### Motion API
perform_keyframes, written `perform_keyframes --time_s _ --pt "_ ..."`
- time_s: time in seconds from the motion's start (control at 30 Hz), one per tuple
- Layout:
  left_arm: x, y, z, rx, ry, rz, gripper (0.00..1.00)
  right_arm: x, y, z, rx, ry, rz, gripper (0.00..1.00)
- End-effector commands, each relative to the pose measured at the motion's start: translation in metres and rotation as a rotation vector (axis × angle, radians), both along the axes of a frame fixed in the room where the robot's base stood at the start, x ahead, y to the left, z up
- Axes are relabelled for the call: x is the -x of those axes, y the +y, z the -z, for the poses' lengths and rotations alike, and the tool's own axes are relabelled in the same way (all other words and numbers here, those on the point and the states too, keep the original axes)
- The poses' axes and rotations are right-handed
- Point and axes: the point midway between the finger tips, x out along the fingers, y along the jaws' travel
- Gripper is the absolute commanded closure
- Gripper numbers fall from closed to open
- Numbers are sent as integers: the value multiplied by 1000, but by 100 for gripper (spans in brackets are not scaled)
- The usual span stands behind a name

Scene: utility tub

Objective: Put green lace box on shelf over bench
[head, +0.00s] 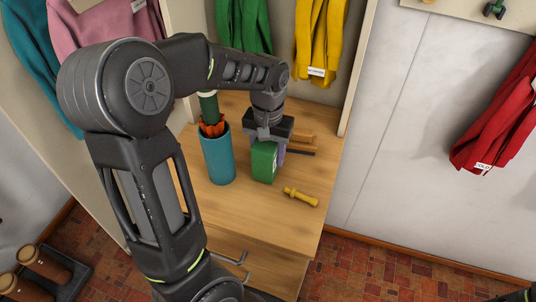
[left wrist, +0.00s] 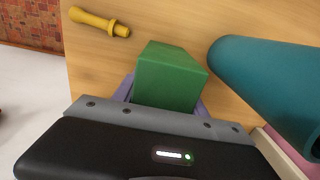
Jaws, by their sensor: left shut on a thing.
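The green lace box (head: 264,161) is at the bench top, between the blue cylinder and a yellow handle. My left gripper (head: 268,142) comes down over it from above and is shut on it. In the left wrist view the green box (left wrist: 170,75) sits between the purple-grey fingers. I cannot tell whether the box touches the bench or is slightly above it. The wooden bench (head: 240,215) is below. No shelf over the bench is clearly visible. Only a small dark part at the bottom right edge of the head view may be my right arm; its gripper is not visible.
The blue cylinder (head: 217,158) with an umbrella-like thing inside stands close left of the box. The yellow handle (head: 301,197) lies at the front right. A brown brush-like thing (head: 302,143) lies behind. Green (head: 244,25) and yellow (head: 320,35) garments hang at the back.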

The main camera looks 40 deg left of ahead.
Motion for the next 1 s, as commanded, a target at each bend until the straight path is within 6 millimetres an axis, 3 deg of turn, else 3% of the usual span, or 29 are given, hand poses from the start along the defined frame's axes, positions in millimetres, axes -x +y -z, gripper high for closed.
perform_keyframes --time_s 0.1,0.47,0.5,0.77,1.0 --pt "0 0 10 0 -1 0 94 0 0 -1 1 0 0 64" --pt "0 0 14 0 -1 -1 94 0 0 2 0 0 0 64" --pt "0 0 14 0 -1 -1 49 0 0 1 0 0 0 64" --pt "0 0 13 0 -1 -1 28 0 0 1 0 0 0 64" --pt "0 0 12 0 -1 0 28 0 0 0 0 0 0 64"
